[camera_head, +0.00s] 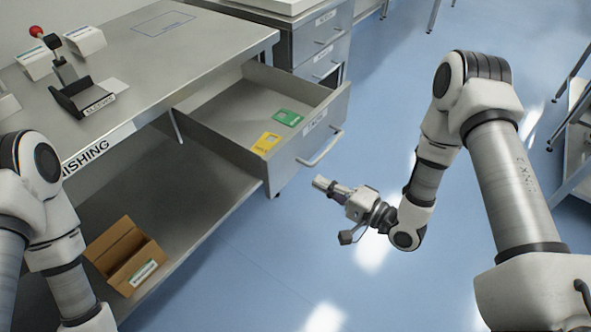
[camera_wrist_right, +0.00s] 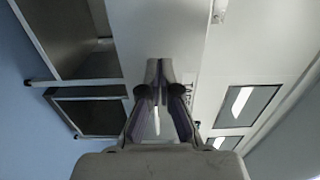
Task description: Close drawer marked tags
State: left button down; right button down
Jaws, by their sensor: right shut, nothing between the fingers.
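An open drawer (camera_head: 297,165) stands pulled out from the workbench, with a bar handle (camera_head: 320,149) on its front. Its white label (camera_head: 314,122) is too small to read surely. A yellow tag (camera_head: 266,143) and a green tag (camera_head: 288,118) lie inside. My right gripper (camera_head: 322,184) is shut and empty, in front of the drawer, with a visible gap below the handle in the head view. The right wrist view shows the closed fingers (camera_wrist_right: 158,70) before a pale panel; the handle is not clear there. My left gripper is out of view.
A cardboard box (camera_head: 125,254) sits on the lower shelf. Another drawer cabinet (camera_head: 318,45) stands behind the open drawer. Blue floor (camera_head: 260,270) lies clear in front.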

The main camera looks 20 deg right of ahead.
aim_at(287, 165)
jog(key=x, duration=0.7)
jog(key=shift+w+a, duration=0.15)
jog(key=shift+w, duration=0.05)
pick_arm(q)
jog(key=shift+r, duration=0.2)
pick_arm(e)
jog(key=shift+w+a, duration=0.1)
jog(key=shift+w, duration=0.05)
jog(key=shift+w, duration=0.1)
